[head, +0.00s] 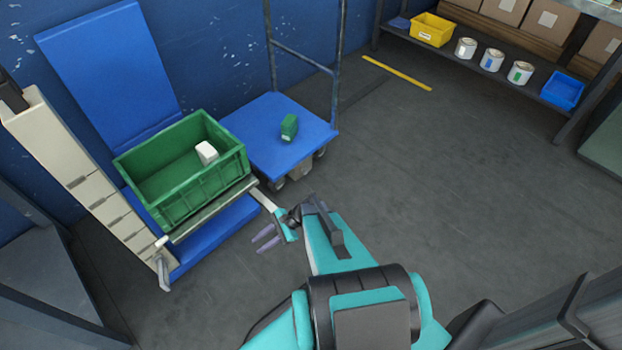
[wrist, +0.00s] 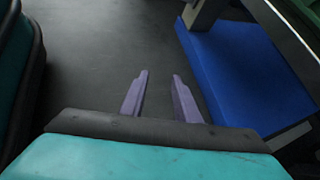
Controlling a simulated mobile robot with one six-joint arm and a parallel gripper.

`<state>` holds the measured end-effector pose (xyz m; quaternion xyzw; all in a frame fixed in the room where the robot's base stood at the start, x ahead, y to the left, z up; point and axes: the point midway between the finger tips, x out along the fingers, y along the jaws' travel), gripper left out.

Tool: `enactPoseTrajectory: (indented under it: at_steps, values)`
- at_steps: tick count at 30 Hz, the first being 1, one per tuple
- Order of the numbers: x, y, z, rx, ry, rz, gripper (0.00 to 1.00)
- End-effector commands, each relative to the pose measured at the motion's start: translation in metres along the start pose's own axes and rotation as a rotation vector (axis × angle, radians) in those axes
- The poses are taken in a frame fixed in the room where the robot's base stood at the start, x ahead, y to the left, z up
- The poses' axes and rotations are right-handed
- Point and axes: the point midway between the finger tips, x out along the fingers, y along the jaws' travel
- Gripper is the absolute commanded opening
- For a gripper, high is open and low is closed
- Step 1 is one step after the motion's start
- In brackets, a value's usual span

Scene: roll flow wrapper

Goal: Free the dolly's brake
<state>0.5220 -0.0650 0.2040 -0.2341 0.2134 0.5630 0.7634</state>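The dolly (head: 258,150) is a flat cart with a blue deck and a grey tube handle at its back, standing against the blue wall in the head view. Dark wheels and a small brownish part (head: 300,171) show under its front edge. I cannot tell whether that part is the brake. My gripper (head: 256,243) is in front of the dolly, low and to the left, apart from it. In the wrist view my gripper (wrist: 160,75) has its two purple fingers spread, with only dark floor between them.
Shelves with cans and bins stand back right. Floor at centre right is clear.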

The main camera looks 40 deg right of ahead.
Motion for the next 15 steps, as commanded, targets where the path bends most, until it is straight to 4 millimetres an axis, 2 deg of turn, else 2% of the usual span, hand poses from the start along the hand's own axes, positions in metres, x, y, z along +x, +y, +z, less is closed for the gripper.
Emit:
enactPoseTrajectory:
  at_steps: [1, 8, 15]
  values:
    - [0.000, -0.014, -0.023, 0.056, -0.022, -0.054, 0.29]
    - [-0.032, -0.071, -0.083, 0.313, -0.153, -0.298, 0.29]
    - [-0.086, -0.118, -0.156, 0.556, -0.323, -0.545, 0.29]
